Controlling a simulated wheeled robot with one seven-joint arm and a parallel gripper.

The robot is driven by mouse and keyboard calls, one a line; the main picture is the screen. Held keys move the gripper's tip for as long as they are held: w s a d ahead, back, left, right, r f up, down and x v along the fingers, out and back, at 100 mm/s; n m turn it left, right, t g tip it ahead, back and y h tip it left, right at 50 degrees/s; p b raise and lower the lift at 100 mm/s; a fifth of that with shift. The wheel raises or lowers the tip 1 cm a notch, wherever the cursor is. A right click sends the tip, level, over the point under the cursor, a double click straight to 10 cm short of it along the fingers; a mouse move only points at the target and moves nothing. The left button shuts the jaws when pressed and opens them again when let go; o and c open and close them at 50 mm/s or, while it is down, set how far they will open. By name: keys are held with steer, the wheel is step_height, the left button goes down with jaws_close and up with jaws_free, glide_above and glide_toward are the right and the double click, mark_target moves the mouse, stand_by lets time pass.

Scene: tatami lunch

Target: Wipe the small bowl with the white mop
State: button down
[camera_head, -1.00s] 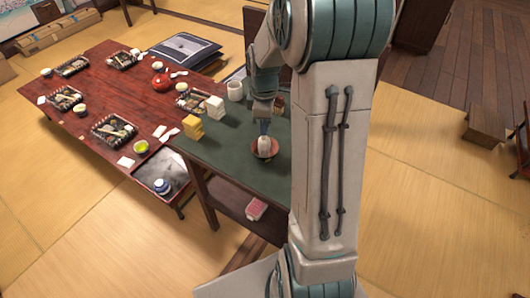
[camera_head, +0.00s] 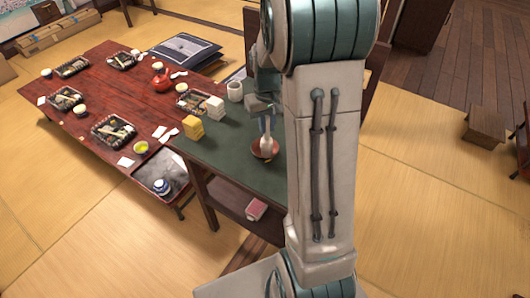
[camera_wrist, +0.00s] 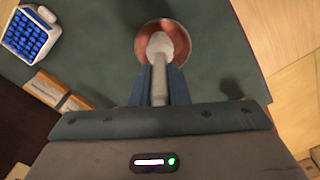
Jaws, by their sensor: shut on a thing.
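The small bowl (camera_head: 258,154) is reddish brown and sits on the dark green top of the side table. In the wrist view the bowl (camera_wrist: 147,27) is at the top middle, partly covered by the mop. The white mop (camera_wrist: 160,48) has a pale head over the bowl's inside and a light handle. In the head view the mop (camera_head: 266,143) stands nearly upright at the bowl. My gripper (camera_wrist: 159,90) is shut on the mop's handle, one blue finger on each side. I cannot tell whether the mop's head touches the bowl.
On the green table (camera_head: 228,150) stand a yellow block stack (camera_head: 193,127), a white block stack (camera_head: 215,108) and a white cup (camera_head: 235,90). A blue-filled white basket (camera_wrist: 30,35) shows in the wrist view. A low red table (camera_head: 95,90) with set trays lies left.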

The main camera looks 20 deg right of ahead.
steer(key=shift+f, duration=0.1)
steer(key=n, duration=0.7)
steer(key=shift+w+a, duration=0.1)
steer(key=shift+w, duration=0.05)
steer(key=n, duration=0.4)
steer(key=n+p, duration=0.1)
steer(key=n, duration=0.1)
steer(key=shift+w+a+n, duration=0.1)
steer(key=shift+w+n, duration=0.15)
steer(key=shift+n, duration=0.15)
steer(key=m, duration=0.6)
steer(key=shift+s+a+b, duration=0.15)
steer(key=shift+s+b, duration=0.05)
steer(key=shift+b, duration=0.1)
steer(key=m, duration=0.3)
steer(key=shift+s, duration=0.1)
steer(key=m, duration=0.4)
steer(key=shift+s+m, duration=0.15)
steer(key=shift+m, duration=0.25)
